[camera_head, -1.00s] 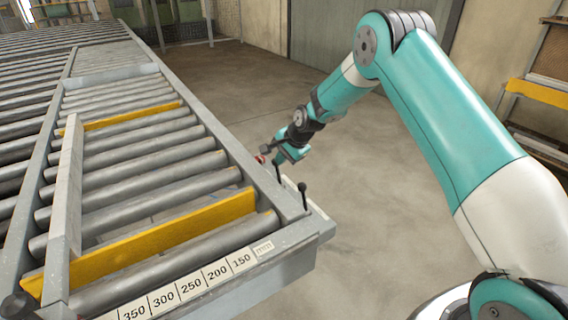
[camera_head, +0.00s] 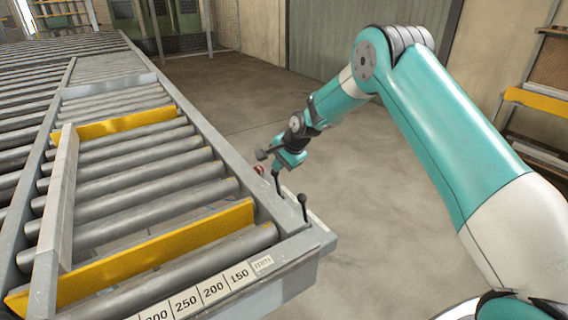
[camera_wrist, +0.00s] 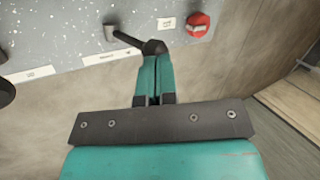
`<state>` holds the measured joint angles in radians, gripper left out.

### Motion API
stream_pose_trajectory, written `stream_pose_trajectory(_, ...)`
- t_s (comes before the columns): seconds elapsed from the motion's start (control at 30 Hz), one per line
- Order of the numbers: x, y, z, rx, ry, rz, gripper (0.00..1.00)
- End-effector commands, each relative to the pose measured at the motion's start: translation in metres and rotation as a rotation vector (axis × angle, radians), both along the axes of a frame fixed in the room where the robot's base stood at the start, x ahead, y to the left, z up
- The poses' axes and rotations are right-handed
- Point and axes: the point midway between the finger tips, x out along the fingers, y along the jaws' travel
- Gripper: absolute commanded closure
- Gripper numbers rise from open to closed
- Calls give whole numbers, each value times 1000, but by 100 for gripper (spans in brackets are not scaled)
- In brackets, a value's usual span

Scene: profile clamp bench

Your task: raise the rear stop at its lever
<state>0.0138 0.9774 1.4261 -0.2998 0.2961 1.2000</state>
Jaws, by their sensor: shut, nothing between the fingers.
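My gripper (camera_wrist: 155,68) is shut and empty. In the wrist view its fingertips are at the black knob of a lever (camera_wrist: 130,41), apparently touching it; the tips are partly hidden behind the knob. The lever's rod slants from a pivot on the grey side panel (camera_wrist: 70,30). In the head view my gripper (camera_head: 280,162) is just outside the conveyor's right side rail. The rear stop, a yellow bar (camera_head: 125,123), stands up between the far rollers. The front yellow stop (camera_head: 150,252) also stands above its rollers.
A red button (camera_wrist: 198,25) is on the panel right of the lever. Another black knob (camera_wrist: 5,92) is at the left edge. Two black-knobbed levers (camera_head: 302,200) stand by the near corner. A grey clamp beam (camera_head: 62,195) crosses the rollers. The floor to the right is open.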

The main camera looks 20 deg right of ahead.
Motion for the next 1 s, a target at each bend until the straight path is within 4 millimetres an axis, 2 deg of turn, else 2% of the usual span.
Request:
stream_pose_trajectory(0.17, 0, -1, 13, 0, -1, 1, 100)
stream_pose_trajectory(0.6, -6, -15, 90, 0, -1, 3, 100)
stream_pose_trajectory(0.73, -7, -18, 98, 0, 0, 4, 100)
stream_pose_trajectory(1.0, -7, -18, 97, 0, 1, 4, 100)
